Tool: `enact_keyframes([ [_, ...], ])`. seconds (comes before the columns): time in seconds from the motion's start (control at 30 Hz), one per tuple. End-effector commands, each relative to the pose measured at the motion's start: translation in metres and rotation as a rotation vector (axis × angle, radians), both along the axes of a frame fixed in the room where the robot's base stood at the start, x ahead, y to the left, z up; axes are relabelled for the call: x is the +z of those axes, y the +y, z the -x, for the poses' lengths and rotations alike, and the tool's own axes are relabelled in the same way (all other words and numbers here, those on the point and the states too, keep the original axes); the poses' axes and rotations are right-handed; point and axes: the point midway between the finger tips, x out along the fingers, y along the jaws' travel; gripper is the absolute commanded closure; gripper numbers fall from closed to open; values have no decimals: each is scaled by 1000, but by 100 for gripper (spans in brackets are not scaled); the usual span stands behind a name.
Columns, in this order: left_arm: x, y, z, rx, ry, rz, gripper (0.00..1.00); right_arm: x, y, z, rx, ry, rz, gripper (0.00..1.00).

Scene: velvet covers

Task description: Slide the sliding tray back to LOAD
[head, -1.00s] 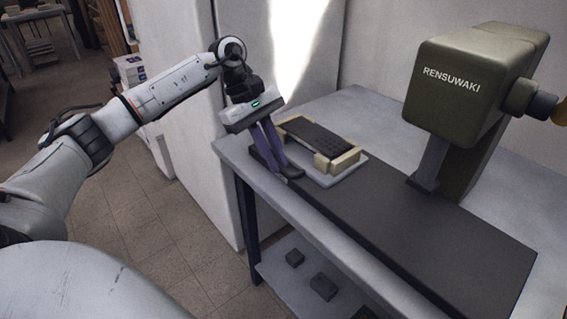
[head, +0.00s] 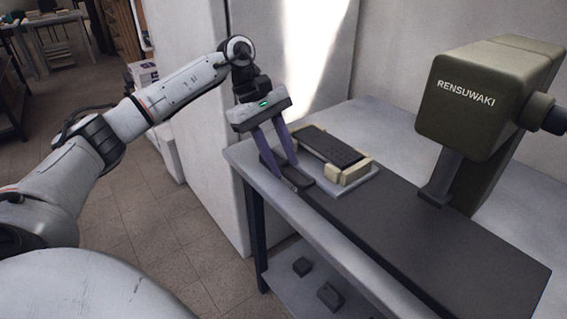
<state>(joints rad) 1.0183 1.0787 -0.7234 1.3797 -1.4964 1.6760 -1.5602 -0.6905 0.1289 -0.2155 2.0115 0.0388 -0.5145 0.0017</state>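The sliding tray (head: 366,178) is a pale plate at the far left end of a long dark track (head: 420,228) on the bench. It carries cream blocks (head: 357,174) and a dark, textured pad (head: 327,145). My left gripper (head: 291,176) is at the tray's near left side, pointing down. Its purple fingers are spread apart, with dark tips low by the track. I cannot tell whether the tips touch the tray or the track. No LOAD mark is readable. My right gripper is not in view.
An olive machine head marked RENSUWAKI (head: 470,100) stands over the track at the right. The grey bench (head: 405,125) has free room behind the tray. A lower shelf holds small dark blocks (head: 329,296). A tall white panel stands behind my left arm.

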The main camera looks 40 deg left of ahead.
Motion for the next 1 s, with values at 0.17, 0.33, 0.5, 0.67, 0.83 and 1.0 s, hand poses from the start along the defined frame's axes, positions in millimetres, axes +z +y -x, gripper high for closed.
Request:
enact_keyframes([
  [0.17, 35, 16, 3, 3, -4, 0, 70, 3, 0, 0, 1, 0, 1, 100],
  [0.33, 63, 28, 6, 3, -4, -1, 70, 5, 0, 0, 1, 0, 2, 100],
  [0.5, 76, 35, 8, 4, -3, -1, 70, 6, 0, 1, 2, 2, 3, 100],
  [0.67, 79, 36, 9, 3, -1, -1, 70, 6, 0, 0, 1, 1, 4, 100],
  [0.83, 78, 36, 8, 3, -1, -1, 70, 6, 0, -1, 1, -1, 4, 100],
  [1.0, 78, 36, 8, 3, -1, -1, 70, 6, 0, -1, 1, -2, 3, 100],
])
